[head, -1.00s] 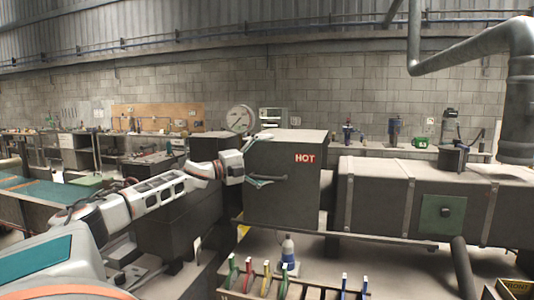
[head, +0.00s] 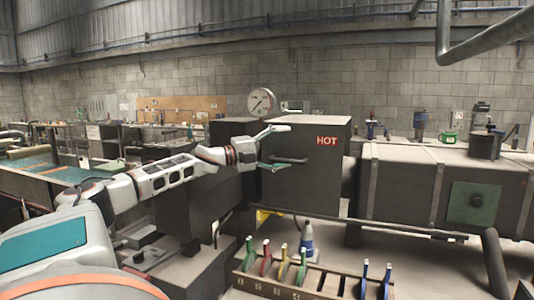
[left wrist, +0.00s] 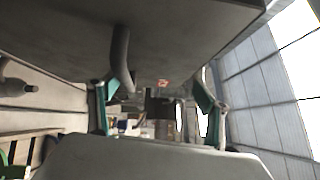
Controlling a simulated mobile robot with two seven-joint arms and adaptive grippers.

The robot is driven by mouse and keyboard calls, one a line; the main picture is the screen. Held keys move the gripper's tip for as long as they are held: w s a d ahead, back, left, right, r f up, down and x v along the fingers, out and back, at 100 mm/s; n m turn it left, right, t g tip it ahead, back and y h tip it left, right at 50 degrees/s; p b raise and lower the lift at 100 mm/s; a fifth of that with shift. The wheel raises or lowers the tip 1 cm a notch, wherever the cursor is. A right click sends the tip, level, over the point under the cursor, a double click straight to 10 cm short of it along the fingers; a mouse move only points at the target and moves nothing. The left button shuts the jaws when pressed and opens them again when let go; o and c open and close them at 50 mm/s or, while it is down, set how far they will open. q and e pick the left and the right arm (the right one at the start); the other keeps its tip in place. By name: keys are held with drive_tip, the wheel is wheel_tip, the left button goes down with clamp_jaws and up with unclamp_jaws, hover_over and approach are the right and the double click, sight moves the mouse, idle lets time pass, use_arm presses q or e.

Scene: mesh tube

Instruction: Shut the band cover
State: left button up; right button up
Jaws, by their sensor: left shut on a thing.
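The band cover is a dark grey box-shaped cover (head: 305,185) with a red HOT label (head: 327,140) and a bar handle (head: 289,160) on its face. My left gripper (head: 277,148) is at the cover's left side, one finger near its top edge and one just below the handle. In the left wrist view the two green-tipped fingers (left wrist: 155,100) are wide apart, with the grey cover (left wrist: 190,35) and its handle (left wrist: 121,60) close above. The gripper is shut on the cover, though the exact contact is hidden. My right gripper is not in view.
A long grey banded tube housing (head: 410,185) with a green plate (head: 472,208) runs right of the cover. A rack (head: 300,287) with several coloured-handled tools and a bottle (head: 307,240) stand low in front. A gauge (head: 262,102) is behind. A large pipe (head: 490,35) hangs upper right.

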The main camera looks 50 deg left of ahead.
use_arm(q)
drive_tip(key=shift+s+a+r+b, duration=0.15)
drive_tip(key=shift+s+r+b, duration=0.2)
drive_tip(key=shift+r, duration=0.25)
drive_tip(key=shift+s+a+r+b, duration=0.15)
drive_tip(key=shift+s+r+b, duration=0.15)
drive_tip(key=shift+r, duration=0.25)
drive_tip(key=shift+b+v, duration=0.85)
drive_tip(key=shift+b, duration=0.4)
drive_tip(key=shift+s+f+b, duration=0.15)
drive_tip(key=shift+s+b, duration=0.2)
drive_tip(key=shift+b, duration=0.3)
drive_tip(key=shift+c, duration=0.4)
drive_tip(key=s, duration=0.1)
drive_tip(key=s+r, duration=0.1)
drive_tip(key=s, duration=0.1)
drive_tip(key=shift+a+r, duration=0.1)
drive_tip(key=shift+a, duration=0.05)
drive_tip(key=c, duration=0.8)
drive_tip(key=shift+s+f+b, duration=0.35)
drive_tip(key=shift+f+b, duration=0.1)
drive_tip(key=shift+f, duration=0.3)
drive_tip(key=shift+c, duration=0.2)
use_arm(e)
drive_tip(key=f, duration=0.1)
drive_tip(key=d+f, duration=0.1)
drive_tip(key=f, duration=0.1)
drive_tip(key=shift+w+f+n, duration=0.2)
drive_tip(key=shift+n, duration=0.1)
